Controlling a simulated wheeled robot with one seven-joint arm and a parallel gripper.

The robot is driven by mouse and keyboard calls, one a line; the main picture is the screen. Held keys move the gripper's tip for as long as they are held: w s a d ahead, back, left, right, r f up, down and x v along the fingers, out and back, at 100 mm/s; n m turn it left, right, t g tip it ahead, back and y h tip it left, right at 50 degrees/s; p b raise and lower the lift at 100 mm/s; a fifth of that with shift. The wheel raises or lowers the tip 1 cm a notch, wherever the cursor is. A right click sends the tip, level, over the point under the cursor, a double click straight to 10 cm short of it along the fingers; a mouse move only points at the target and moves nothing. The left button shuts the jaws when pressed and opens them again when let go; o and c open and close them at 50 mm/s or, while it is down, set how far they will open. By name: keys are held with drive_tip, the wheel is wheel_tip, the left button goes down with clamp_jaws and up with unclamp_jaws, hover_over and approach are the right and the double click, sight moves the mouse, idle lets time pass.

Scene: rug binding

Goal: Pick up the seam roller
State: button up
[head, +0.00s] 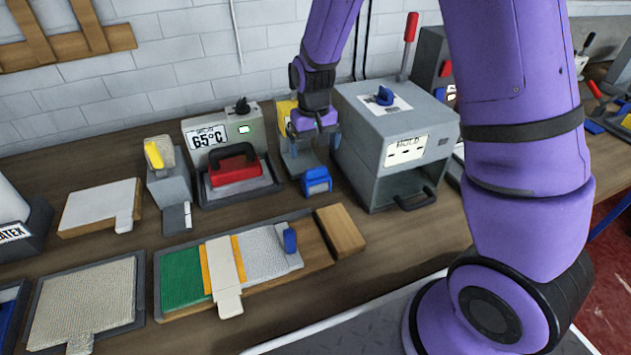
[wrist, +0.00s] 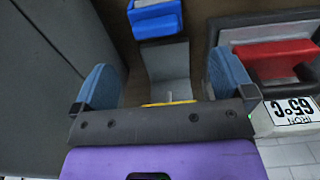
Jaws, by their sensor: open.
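My gripper (wrist: 163,82) is open, with its two blue fingers apart and nothing visible held between them. In the head view my gripper (head: 303,150) hangs over a grey stand beside the large grey box. A blue block with a grey top (head: 317,181) sits at the stand's front; it also shows beyond the fingertips in the wrist view (wrist: 156,18). A yellow part (head: 286,112) shows behind my gripper, and a yellow edge (wrist: 168,103) shows between the fingers. I cannot tell for certain which of these parts is the seam roller; my wrist hides some of the stand.
The grey box (head: 372,150) stands close on the right, with an open front. A board with green and white pieces (head: 183,277) lies in front, beside a wooden block (head: 341,231).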

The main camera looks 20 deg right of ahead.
sight(316, 168)
wheel_tip(316, 168, down, 6)
drive_tip(key=shift+r, duration=0.2)
drive_tip(key=shift+s+d+f, duration=0.1)
drive_tip(key=shift+d+f, duration=0.05)
drive_tip(key=shift+f, duration=1.15)
drive_tip(key=shift+s+d+f, duration=0.1)
drive_tip(key=shift+f, duration=1.15)
drive_tip(key=c, duration=1.2)
drive_tip(key=shift+o, duration=0.2)
drive_tip(key=shift+w+r, duration=0.1)
drive_tip(key=shift+r, duration=0.1)
